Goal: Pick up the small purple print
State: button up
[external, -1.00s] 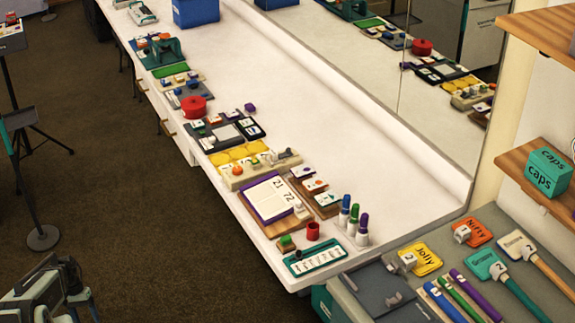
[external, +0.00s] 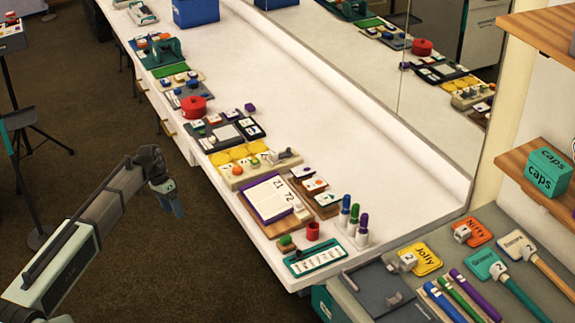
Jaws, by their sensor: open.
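Several small purple things lie on the white counter (external: 310,110), and I cannot tell for sure which is the print. A small purple block (external: 249,108) sits alone behind the dark tray. A small white piece with a purple edge (external: 302,172) lies on a brown board. A larger white pad with a purple edge (external: 268,198) lies on a wooden board. My gripper (external: 172,203) is open and empty, pointing down over the brown floor, left of the counter and apart from everything on it.
Purple, blue and green capped bottles (external: 354,220) stand near the counter's front corner. A red cup (external: 313,231) and teal tray (external: 316,257) are close by. A red round pot (external: 193,107) stands farther back. The counter's right strip is clear beside the mirror.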

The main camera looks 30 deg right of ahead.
jog(key=s+d+r+m, duration=0.1)
jog(key=s+d+r, duration=0.1)
jog(key=d+r, duration=0.3)
jog(key=s+d+r+m, duration=0.1)
jog(key=s+d+r, duration=0.1)
jog(key=d+r, duration=0.4)
jog(key=s+d+r+m, duration=0.2)
jog(key=d+r, duration=0.4)
jog(key=d, duration=0.4)
jog(key=shift+s+d+r+t, duration=0.2)
jog(key=shift+s+d+t, duration=0.15)
jog(key=shift+s, duration=0.2)
jog(key=s+d+r+t+y, duration=0.1)
jog(key=s+d+r, duration=0.3)
jog(key=d, duration=0.7)
jog(key=s+d+r+t+y, duration=0.1)
jog(key=s+d+r+t, duration=0.2)
jog(key=d, duration=0.7)
jog(key=g, duration=0.1)
send_near(306, 170)
jog(key=shift+w+a+f, duration=0.1)
jog(key=shift+f, duration=3.6)
jog(key=shift+f, duration=0.25)
jog(key=c, duration=0.8)
jog(key=shift+r, duration=0.1)
